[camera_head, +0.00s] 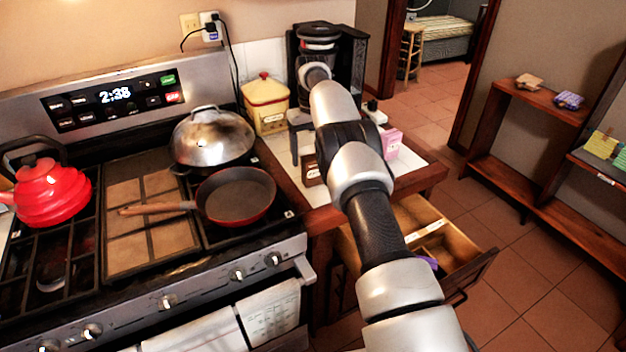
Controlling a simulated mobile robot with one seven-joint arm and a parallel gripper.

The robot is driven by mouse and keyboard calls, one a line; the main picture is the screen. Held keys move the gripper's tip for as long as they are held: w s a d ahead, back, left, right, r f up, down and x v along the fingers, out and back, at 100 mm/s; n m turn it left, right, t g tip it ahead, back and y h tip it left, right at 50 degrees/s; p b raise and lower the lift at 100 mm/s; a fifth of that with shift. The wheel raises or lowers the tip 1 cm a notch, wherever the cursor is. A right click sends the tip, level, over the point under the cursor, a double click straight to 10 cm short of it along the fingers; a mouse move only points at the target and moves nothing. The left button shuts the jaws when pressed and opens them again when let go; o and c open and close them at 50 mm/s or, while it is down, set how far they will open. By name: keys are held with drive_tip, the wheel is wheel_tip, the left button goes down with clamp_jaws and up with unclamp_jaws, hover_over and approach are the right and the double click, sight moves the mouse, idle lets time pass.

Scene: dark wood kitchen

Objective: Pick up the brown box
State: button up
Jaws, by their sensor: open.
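A small dark brown box (313,172) with a pale mark on its front sits on the white counter, right of the stove. My arm partly covers its right side. My gripper (305,152) points down just above and behind the box, in front of the coffee maker. It is open. One grey finger shows at its left; the other is mostly hidden by my arm. I see nothing held between the fingers.
A pink box (390,142) is at the right. A pan (236,198) sits on the stove at left. An open drawer (462,262) juts out below the counter.

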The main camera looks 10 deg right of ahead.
sight(313, 173)
drive_tip(key=shift+s+d+f, duration=0.1)
drive_tip(key=shift+s+f, duration=0.1)
drive_tip(key=shift+f, duration=1.6)
drive_tip(key=shift+s+d+f, duration=0.1)
drive_tip(key=shift+s+f, duration=0.05)
drive_tip(key=shift+f, duration=1.6)
drive_tip(key=shift+r, duration=0.1)
drive_tip(key=c, duration=1.2)
